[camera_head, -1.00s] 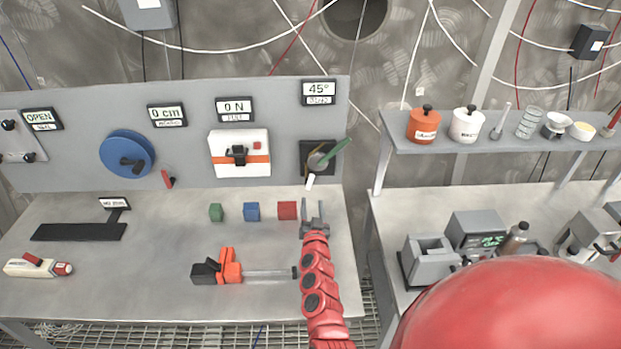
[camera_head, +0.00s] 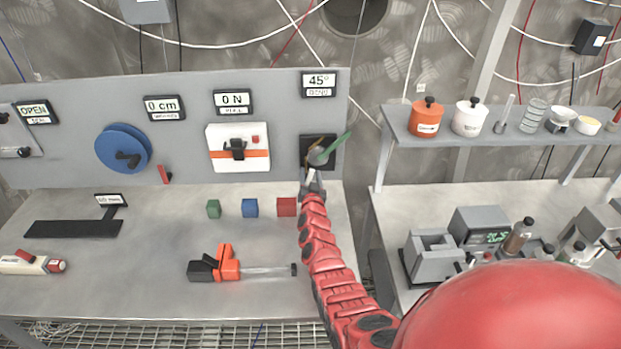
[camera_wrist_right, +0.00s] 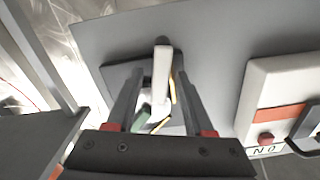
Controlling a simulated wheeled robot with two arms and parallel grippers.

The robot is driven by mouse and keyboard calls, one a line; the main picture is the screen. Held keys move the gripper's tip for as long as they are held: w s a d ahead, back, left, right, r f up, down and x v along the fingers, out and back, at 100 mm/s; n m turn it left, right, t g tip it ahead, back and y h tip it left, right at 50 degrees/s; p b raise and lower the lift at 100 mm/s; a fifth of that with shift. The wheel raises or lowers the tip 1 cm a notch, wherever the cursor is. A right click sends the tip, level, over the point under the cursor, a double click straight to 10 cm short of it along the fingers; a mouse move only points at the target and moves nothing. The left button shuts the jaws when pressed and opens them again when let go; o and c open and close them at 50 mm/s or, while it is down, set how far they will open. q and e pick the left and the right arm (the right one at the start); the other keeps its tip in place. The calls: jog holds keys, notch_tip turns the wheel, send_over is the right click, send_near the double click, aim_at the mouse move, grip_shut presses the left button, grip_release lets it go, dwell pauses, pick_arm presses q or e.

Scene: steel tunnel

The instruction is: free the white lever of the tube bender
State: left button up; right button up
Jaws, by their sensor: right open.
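The tube bender (camera_head: 318,154) is mounted on the upright grey panel, with a dark square plate, a grey round part and a green handle (camera_head: 338,146) pointing up right. Its white lever (camera_head: 311,174) hangs below, partly hidden by my right gripper (camera_head: 312,186). In the right wrist view, the white lever (camera_wrist_right: 161,84) stands between the two open fingers of my right gripper (camera_wrist_right: 160,76), with a gap visible on each side. A thin yellow piece (camera_wrist_right: 173,86) lies beside the lever, and the green handle (camera_wrist_right: 142,119) shows low between the fingers. My left gripper is not in view.
The display above the bender (camera_head: 319,84) reads 45°. A white box with an orange stripe (camera_head: 223,163) is mounted left of it. Red (camera_head: 286,207), blue (camera_head: 250,208) and green (camera_head: 214,209) blocks stand on the table below. An orange-black tool (camera_head: 228,269) lies nearer me.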

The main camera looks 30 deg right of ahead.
grip_shut()
dwell(0.3)
jog(key=shift+w+a+r+n+p, duration=0.1)
jog(key=shift+a+r+n+p, duration=0.15)
jog(key=shift+n+p, duration=0.35)
jog(key=shift+w+r+n+p, duration=0.1)
jog(key=shift+n+p, duration=0.3)
jog(key=shift+a+f+n, duration=0.15)
jog(key=shift+f+n, duration=0.1)
jog(key=shift+n, duration=0.25)
grip_release()
